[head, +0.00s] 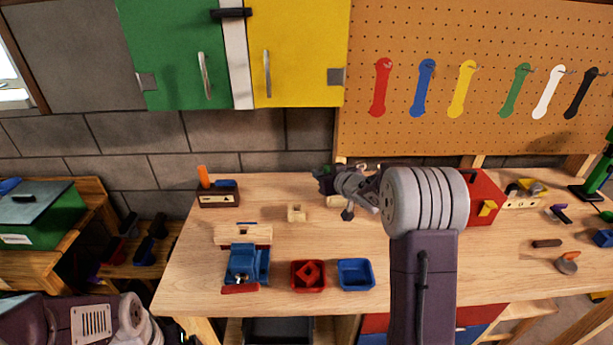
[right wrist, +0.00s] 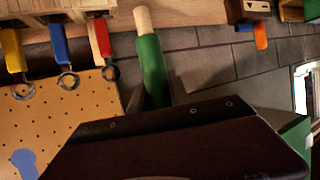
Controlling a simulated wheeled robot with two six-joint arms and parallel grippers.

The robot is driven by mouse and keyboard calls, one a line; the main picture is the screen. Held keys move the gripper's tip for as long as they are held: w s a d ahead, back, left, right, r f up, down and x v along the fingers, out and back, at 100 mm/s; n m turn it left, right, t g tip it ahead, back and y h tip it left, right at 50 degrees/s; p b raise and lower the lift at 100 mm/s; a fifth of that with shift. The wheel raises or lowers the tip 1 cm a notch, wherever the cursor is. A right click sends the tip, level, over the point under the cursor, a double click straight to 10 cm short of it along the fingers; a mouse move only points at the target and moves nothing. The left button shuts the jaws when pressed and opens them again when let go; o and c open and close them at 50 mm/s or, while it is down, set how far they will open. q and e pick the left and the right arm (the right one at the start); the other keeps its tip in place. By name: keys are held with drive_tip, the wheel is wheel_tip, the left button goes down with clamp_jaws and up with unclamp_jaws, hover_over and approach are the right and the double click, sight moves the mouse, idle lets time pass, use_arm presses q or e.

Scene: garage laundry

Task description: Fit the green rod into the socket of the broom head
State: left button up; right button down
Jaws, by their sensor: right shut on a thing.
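My right gripper (head: 332,182) is over the back middle of the workbench, pointing left and partly hidden by my own wrist. It is shut on the green rod (right wrist: 151,70), which in the right wrist view sticks out past the dark gripper body with a pale wooden end. In the head view only a small green bit of the rod (head: 325,181) shows. A pale wooden bar (head: 243,233) at the blue vise (head: 246,264) looks like the broom head; I cannot make out its socket. The rod is apart from it. My left gripper is out of view.
A red bin (head: 308,276) and a blue bin (head: 356,274) stand at the bench's front. A small pale block (head: 296,213) lies behind them. A dark holder (head: 219,199) with an orange piece stands back left. A red toolbox (head: 484,207) is right of my arm.

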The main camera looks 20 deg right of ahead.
drive_tip(key=s+a+r+n+g+y+p, duration=0.1)
drive_tip(key=s+a+r+n+y+p, duration=0.1)
drive_tip(key=a, duration=0.7)
drive_tip(key=s+a+r+n+y+p, duration=0.2)
drive_tip(key=a+r+p, duration=0.1)
drive_tip(key=a, duration=0.6)
drive_tip(key=s+a+r+n+g+y+p, duration=0.1)
drive_tip(key=s+a+r+n+y+p, duration=0.1)
drive_tip(key=a, duration=0.7)
wheel_tip(320, 180, up, 2)
drive_tip(key=shift+s+a+g+y+p, duration=0.2)
drive_tip(key=shift+s+g+y+p, duration=0.1)
drive_tip(key=shift+s+p, duration=0.2)
drive_tip(key=shift+f+b, duration=3.3)
drive_tip(key=shift+f, duration=0.9)
drive_tip(key=shift+f+b, duration=0.55)
drive_tip(key=shift+f, duration=0.2)
